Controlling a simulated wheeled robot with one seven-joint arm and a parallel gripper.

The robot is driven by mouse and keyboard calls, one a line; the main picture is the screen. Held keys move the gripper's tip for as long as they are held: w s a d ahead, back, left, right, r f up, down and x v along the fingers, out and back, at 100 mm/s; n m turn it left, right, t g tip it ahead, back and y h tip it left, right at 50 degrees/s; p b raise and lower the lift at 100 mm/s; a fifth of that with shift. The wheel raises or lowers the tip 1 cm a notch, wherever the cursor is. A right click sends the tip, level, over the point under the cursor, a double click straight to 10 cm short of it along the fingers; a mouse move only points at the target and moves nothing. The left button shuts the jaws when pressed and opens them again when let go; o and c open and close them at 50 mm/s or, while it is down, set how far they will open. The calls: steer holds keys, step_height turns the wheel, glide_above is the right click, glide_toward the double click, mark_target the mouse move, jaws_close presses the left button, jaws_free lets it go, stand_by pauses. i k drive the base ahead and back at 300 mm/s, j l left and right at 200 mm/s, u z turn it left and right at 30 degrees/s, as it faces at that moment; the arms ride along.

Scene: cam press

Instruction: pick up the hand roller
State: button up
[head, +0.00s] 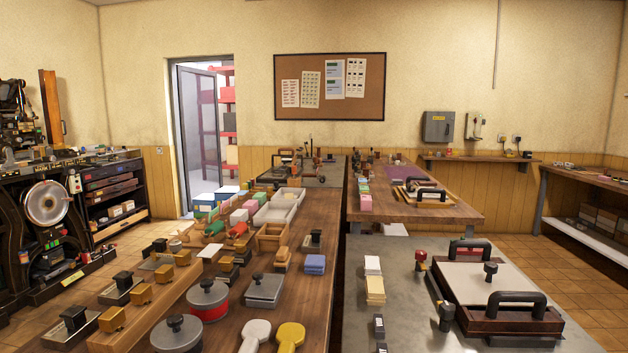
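I cannot pick out the hand roller with certainty at this distance. A small red cylinder-like piece (237,230) lies on the long wooden table, with a similar green piece (214,228) to its left; either may be a roller, but their handles are not clear. My gripper is not in view, and nothing is seen held.
The wooden table (318,220) is crowded with lidded round tins (207,300), stamps, trays (280,205) and two paddle-shaped pieces (290,335). A grey bench (385,262) at right bears a handled frame (508,318). Tiled floor is open at far right.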

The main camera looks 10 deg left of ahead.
mark_target(323, 179)
steer(key=i+j+u, duration=0.1)
steer(key=j+u, duration=0.2)
steer(key=i+j+u, duration=0.25)
steer(key=j, duration=0.25)
steer(key=i+j+u, duration=0.15)
steer(key=j+u, duration=0.35)
steer(key=i+j+u, duration=0.25)
steer(key=u, duration=0.2)
steer(key=i+j+u, duration=0.3)
steer(key=u, duration=0.2)
steer(key=i+j+u, duration=0.25)
steer(key=u, duration=0.25)
steer(key=i+j+u, duration=0.2)
steer(key=i, duration=1.3)
steer(key=i+l+z, duration=0.1)
steer(key=i+z, duration=0.65)
steer(key=i+j+z, duration=0.15)
steer(key=i+z, duration=0.25)
steer(key=i+l+z, duration=0.2)
steer(key=z, duration=0.2)
steer(key=i+z, duration=0.95)
steer(key=i, duration=1.7)
steer(key=i+z, duration=0.15)
steer(key=i, duration=0.3)
steer(key=i+j+z, duration=0.15)
steer(key=i, duration=0.3)
steer(key=i+j+z, duration=0.15)
steer(key=i, duration=0.3)
steer(key=i+j+z, duration=0.2)
steer(key=i, duration=0.25)
